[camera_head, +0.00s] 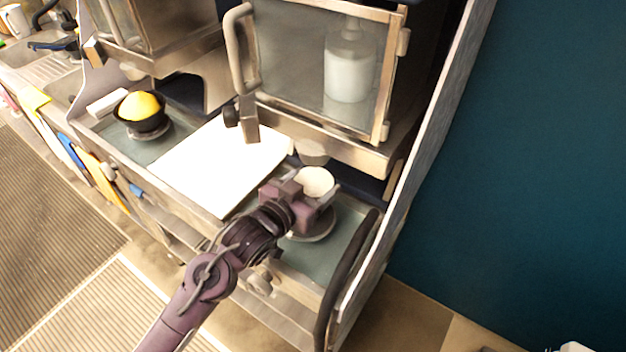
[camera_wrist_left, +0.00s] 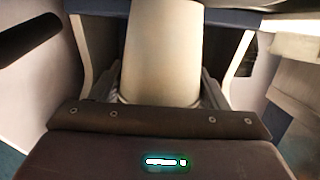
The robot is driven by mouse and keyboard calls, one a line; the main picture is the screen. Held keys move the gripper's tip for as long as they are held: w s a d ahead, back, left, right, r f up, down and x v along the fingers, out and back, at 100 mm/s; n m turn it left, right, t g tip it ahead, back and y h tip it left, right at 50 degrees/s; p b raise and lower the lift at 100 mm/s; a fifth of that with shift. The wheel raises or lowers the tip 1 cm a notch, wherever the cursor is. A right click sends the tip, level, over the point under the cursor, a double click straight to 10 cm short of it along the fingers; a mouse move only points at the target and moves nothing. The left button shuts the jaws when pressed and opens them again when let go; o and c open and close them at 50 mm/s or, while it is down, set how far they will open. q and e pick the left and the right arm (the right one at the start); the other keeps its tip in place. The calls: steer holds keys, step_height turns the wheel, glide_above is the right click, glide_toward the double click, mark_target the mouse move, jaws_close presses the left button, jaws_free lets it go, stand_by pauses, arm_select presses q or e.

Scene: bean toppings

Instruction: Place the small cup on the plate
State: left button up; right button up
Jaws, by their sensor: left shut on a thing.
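The small cup (camera_head: 317,181) is pale cream. My left gripper (camera_head: 306,190) is shut on it, with the cup's opening showing just beyond the fingers. In the left wrist view the cup (camera_wrist_left: 162,50) stands between the two pale fingers. The plate (camera_head: 322,236) is a round light dish on the grey-green counter at the right, partly hidden by my gripper. The cup appears over the plate; whether they touch cannot be seen. My right gripper is not in view.
A white board (camera_head: 215,165) lies left of my gripper. A black bowl with a yellow heap (camera_head: 140,106) stands farther left. A glass-fronted cabinet (camera_head: 315,65) overhangs the back, and a dark curved handle (camera_head: 345,275) stands at the right front.

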arm_select(q)
steer(key=shift+f, duration=0.1)
steer(key=shift+s+f, duration=0.2)
steer(key=shift+f, duration=0.5)
steer(key=o, duration=1)
steer(key=shift+s+f+b, duration=0.1)
steer(key=shift+f+b, duration=0.15)
steer(key=shift+b, duration=0.05)
steer(key=shift+d+r, duration=0.1)
steer(key=shift+r, duration=0.15)
steer(key=shift+r+p, duration=0.4)
steer(key=shift+r, duration=0.1)
steer(key=shift+s+a+f+b, duration=0.3)
steer(key=shift+a+b, duration=0.15)
steer(key=shift+r+b+v, duration=0.25)
steer(key=shift+b+v, duration=0.1)
steer(key=shift+v, duration=1.45)
steer(key=shift+r+b+v, duration=0.25)
steer(key=shift+b+v, duration=0.15)
steer(key=shift+v, duration=1.45)
steer(key=shift+r+b+v, duration=0.25)
steer(key=shift+b+v, duration=0.1)
steer(key=shift+v, duration=1.45)
